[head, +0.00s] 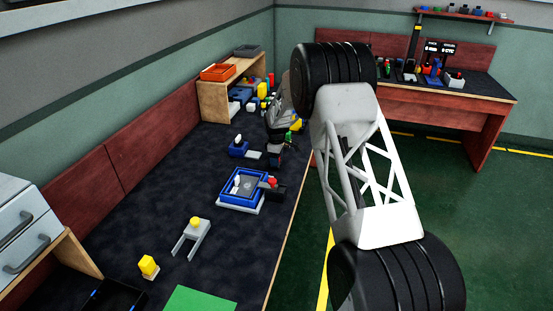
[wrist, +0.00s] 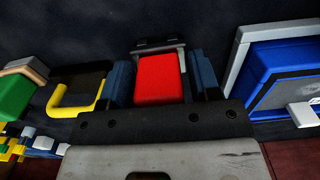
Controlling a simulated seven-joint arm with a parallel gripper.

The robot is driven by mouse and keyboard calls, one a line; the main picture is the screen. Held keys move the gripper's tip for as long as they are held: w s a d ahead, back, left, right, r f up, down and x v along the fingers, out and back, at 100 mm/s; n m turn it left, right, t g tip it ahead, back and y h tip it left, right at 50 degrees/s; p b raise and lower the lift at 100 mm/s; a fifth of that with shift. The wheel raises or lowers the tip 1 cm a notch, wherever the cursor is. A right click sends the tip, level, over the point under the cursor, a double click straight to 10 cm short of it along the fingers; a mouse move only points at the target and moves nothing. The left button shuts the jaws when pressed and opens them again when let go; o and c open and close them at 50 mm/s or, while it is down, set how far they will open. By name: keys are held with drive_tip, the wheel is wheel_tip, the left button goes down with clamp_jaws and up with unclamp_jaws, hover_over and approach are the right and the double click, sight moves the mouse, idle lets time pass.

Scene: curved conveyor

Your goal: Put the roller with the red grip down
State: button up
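In the wrist view, the red grip of the roller (wrist: 160,80) sits between the two blue-grey fingers of my gripper (wrist: 161,68). The fingers lie close along both its sides, and my gripper looks shut on it. A grey and black frame shows just beyond the grip; the rest of the roller is hidden. In the head view, a small red piece (head: 272,182) shows on a dark part at the right edge of the blue tray (head: 225,196); I cannot tell whether it is this same grip. My fingertips are hard to make out there.
In the wrist view, the blue tray (wrist: 262,85) is close on the right; a yellow-edged dark piece (wrist: 75,95) and a green block (wrist: 14,98) are on the left. In the head view, a pronged grey holder (head: 190,238) and a yellow-topped piece (head: 148,266) stand nearer, with bare dark tabletop around.

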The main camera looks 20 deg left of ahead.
drive_tip(key=shift+o, duration=0.6)
drive_tip(key=shift+r, duration=0.1)
wheel_tip(320, 180, up, 12)
drive_tip(key=shift+r, duration=0.1)
idle(0.3)
idle(0.6)
